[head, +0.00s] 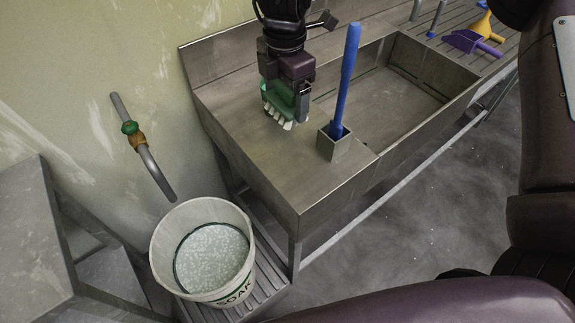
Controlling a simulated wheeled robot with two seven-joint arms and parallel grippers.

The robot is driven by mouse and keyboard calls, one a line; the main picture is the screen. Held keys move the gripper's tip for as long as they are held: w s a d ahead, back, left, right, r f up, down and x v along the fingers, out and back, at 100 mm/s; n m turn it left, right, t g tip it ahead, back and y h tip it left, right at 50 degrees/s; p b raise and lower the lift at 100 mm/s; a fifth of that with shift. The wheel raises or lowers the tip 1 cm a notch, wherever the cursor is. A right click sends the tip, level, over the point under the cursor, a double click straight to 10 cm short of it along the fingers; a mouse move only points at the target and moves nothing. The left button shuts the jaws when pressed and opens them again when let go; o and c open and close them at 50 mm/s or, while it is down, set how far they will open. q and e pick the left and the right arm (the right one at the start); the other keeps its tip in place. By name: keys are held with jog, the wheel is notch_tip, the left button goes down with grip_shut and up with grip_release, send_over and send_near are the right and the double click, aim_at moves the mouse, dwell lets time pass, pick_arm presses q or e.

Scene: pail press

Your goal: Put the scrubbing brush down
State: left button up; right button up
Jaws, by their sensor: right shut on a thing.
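The scrubbing brush (278,101) has a green body and white bristles that point down. My right gripper (291,88) comes in from the top of the head view and is shut on the brush's green body. The brush is over the flat metal drainboard (262,150) at the left of the sink, left of a blue-handled tool. I cannot tell whether the bristles touch the metal. My left gripper is not in view.
A blue-handled tool (346,75) stands upright in a square metal holder (333,146). The sink basin (385,95) is behind it. A white pail (162,250) of foamy liquid stands lower left. A purple scoop (466,41) lies at the far right. The drainboard's front is clear.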

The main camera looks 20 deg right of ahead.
notch_tip(320, 180, down, 16)
jog(key=shift+r+p, duration=0.15)
jog(key=shift+p, duration=0.15)
notch_tip(320, 180, down, 4)
jog(key=shift+r+p, duration=0.25)
jog(key=shift+p, duration=0.45)
jog(key=shift+f, duration=0.25)
jog(key=o, duration=0.8)
jog(key=shift+c, duration=0.2)
